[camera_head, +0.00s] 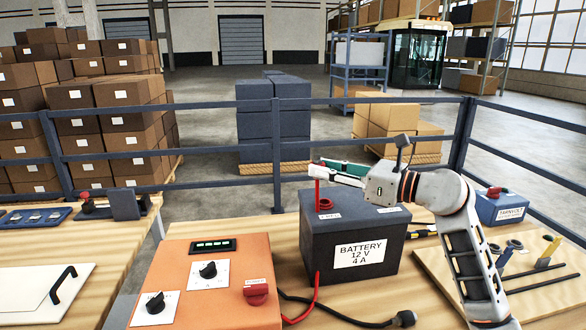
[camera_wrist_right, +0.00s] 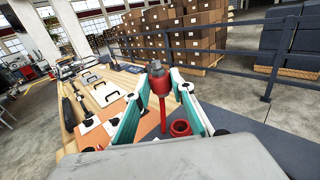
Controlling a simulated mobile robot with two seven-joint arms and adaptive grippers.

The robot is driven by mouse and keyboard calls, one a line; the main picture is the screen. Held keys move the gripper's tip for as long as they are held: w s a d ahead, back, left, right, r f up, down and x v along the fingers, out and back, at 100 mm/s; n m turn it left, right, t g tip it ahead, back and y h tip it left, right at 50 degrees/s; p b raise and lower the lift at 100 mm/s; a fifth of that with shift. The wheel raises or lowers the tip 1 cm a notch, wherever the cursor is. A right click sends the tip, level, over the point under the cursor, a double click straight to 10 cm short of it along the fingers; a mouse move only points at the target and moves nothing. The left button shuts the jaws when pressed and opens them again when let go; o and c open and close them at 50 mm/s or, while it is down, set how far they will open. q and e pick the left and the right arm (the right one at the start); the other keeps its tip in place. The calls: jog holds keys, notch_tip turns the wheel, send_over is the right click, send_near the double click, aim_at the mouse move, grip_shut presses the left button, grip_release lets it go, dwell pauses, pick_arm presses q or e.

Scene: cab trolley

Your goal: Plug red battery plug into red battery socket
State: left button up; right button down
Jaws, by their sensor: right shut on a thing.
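My right gripper (camera_head: 338,170) reaches in from the right above the battery's top. It is shut on the red battery plug, which shows clearly between the fingertips in the wrist view (camera_wrist_right: 161,84). The plug has a grey end pointing up in that view, and its red cable hangs down below it. The red battery socket (camera_head: 325,205) is a red ring on top of the dark battery box (camera_head: 325,240), at its left side. It also shows in the wrist view (camera_wrist_right: 181,128), to the right of the plug. The plug is above the socket and apart from it. My left gripper is not in view.
An orange panel box (camera_head: 215,255) with knobs stands left of the battery. A black plug (camera_head: 404,318) on a black cable lies in front. A wooden board (camera_head: 440,265) with tools and a blue box (camera_head: 500,209) are at right. A railing runs behind.

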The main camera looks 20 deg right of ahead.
aim_at(332, 204)
jog(key=shift+d+f+m+t+h, duration=0.15)
jog(key=shift+d+f+h, duration=0.1)
jog(key=shift+d, duration=0.3)
jog(key=shift+d+f+m+t+h, duration=0.15)
jog(key=shift+d+f, duration=0.05)
jog(key=shift+d, duration=0.35)
jog(key=shift+f+b, duration=0.85)
jog(key=shift+f, duration=0.3)
jog(key=shift+f+b, duration=0.65)
jog(key=shift+f, duration=0.55)
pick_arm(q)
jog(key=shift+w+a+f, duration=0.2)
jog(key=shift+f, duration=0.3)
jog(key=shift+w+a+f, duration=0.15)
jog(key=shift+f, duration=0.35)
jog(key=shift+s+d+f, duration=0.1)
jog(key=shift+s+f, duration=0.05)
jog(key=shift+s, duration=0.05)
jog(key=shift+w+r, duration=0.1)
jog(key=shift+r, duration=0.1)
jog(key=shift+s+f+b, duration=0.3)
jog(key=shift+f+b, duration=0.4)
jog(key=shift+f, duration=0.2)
pick_arm(e)
jog(key=shift+f, duration=1.1)
